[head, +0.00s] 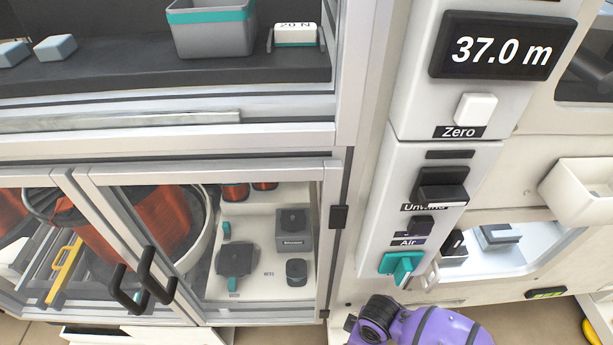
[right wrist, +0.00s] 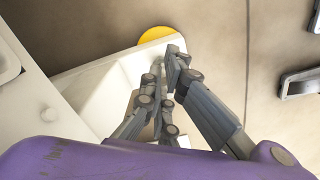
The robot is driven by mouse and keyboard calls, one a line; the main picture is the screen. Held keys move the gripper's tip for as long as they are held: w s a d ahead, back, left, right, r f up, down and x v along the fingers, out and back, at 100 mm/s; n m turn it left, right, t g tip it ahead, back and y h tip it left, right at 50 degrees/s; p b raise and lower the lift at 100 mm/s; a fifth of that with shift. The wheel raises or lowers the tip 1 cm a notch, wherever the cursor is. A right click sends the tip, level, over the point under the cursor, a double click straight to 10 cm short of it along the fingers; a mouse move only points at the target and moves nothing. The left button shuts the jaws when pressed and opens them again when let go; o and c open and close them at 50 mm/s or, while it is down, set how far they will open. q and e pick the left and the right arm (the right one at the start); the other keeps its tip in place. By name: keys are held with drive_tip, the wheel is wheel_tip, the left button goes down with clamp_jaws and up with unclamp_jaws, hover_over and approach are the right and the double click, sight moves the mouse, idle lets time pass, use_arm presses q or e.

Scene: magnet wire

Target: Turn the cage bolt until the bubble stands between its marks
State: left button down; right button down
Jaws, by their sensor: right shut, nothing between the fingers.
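No cage bolt can be clearly made out in either view. A small dark strip with a green window (head: 546,293), possibly the bubble level, sits low on the white panel at the right in the head view. It is too small to tell a bubble or marks. My right gripper (right wrist: 168,60) is shut and empty in the right wrist view, with its fingers over a white block (right wrist: 105,85) and below a yellow disc (right wrist: 157,34). Contact cannot be told. My purple right arm shows at the bottom of the head view. My left gripper is not in view.
A framed cabinet with black handles (head: 157,275) holds copper-coloured coils (head: 125,225) and dark parts. A white control column carries a 37.0 m display (head: 500,49), a Zero button (head: 476,109) and a teal Air knob (head: 402,266). A white bin (head: 585,190) juts out at right.

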drive_tip(key=shift+f, duration=0.65)
drive_tip(key=shift+a, duration=0.15)
idle(0.4)
drive_tip(key=shift+s+a+p, duration=0.4)
drive_tip(key=shift+s+p, duration=0.45)
drive_tip(key=shift+p, duration=1)
drive_tip(key=shift+a, duration=0.1)
drive_tip(key=shift+s+p, duration=0.15)
drive_tip(key=shift+p, duration=0.15)
